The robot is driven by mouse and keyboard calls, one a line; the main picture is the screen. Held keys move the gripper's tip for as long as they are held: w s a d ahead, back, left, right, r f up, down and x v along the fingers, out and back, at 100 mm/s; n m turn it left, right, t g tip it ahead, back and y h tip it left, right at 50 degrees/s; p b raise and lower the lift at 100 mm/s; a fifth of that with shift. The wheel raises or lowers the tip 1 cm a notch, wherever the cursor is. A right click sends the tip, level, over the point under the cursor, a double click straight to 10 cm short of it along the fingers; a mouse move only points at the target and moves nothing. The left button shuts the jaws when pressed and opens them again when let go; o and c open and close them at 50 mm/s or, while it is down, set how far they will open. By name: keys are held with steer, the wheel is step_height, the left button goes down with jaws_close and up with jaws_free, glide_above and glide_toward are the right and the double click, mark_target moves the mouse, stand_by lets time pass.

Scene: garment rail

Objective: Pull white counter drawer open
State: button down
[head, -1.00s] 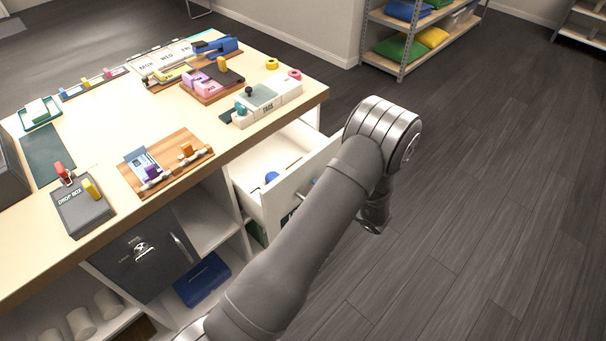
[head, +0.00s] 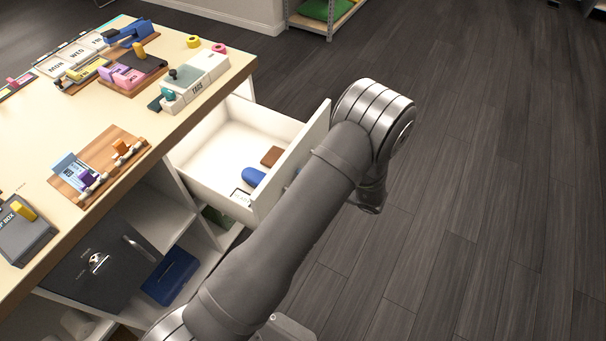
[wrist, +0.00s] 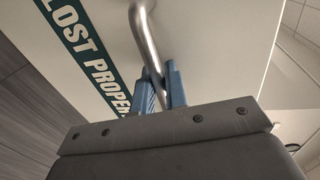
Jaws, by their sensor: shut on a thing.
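The white counter drawer (head: 221,158) stands well out from under the counter top in the head view, with its inside showing. In the wrist view its white front (wrist: 200,50) fills the upper part, with a green "LOST PROPERTY" label (wrist: 85,45) and a bent metal bar handle (wrist: 143,38). My gripper (wrist: 162,85) is shut on the handle, its blue fingers on either side of the bar. In the head view my arm hides the gripper, the handle and part of the drawer front.
A blue item (head: 253,176), a brown block (head: 271,156) and a white card lie in the drawer. The wooden counter top (head: 60,135) above carries trays and boxes. A dark safe-like door (head: 95,265) is below. The floor (head: 480,200) at right is clear.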

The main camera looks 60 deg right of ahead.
steer(key=c, duration=1.5)
jaws_free()
steer(key=shift+c, duration=0.2)
steer(key=v, duration=1.7)
steer(key=shift+s, duration=0.25)
steer(key=shift+w, duration=0.1)
steer(key=x, duration=1.7)
steer(key=shift+w, duration=0.2)
steer(key=shift+s, duration=0.1)
steer(key=v, duration=1.6)
